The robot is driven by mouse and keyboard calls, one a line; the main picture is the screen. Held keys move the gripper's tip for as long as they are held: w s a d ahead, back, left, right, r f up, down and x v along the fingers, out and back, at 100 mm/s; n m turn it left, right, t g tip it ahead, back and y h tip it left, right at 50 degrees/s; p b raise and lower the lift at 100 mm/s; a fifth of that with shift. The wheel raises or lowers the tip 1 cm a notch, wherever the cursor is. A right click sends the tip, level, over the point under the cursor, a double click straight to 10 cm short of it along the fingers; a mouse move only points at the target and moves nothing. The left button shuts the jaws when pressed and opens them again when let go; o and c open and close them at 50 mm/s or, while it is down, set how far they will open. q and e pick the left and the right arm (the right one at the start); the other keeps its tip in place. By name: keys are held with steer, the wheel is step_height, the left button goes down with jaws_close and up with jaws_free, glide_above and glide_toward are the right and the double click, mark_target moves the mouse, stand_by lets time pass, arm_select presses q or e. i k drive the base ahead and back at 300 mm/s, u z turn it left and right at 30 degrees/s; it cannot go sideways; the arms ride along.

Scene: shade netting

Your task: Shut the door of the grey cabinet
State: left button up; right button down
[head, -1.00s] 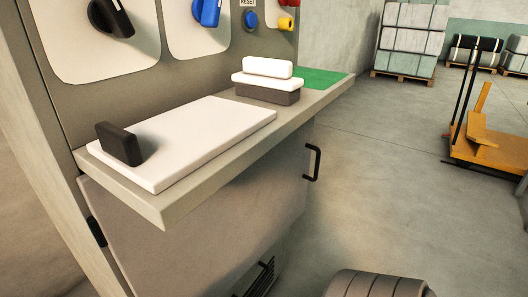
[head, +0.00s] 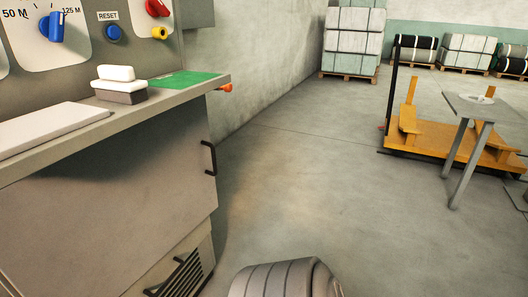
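The grey cabinet (head: 40,168) stands at the left in the head view, under a worktop and a control panel. Its door (head: 120,215) is a flat grey panel below the worktop, with a black bar handle (head: 209,158) near its right edge. I cannot tell from this angle whether the door stands ajar or is flush. The door's left edge is out of the picture. Neither of my grippers is in view, and nothing is seen touching the door or handle.
A vent grille (head: 182,275) is low on the cabinet. A grey ribbed rounded thing (head: 285,280) is cut off at the bottom edge. A yellow platform (head: 440,145) and a grey table (head: 480,105) stand at the right. The floor (head: 330,190) between is clear.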

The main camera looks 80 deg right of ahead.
mark_target(91, 222)
steer(key=k, duration=0.35)
steer(key=z, duration=0.85)
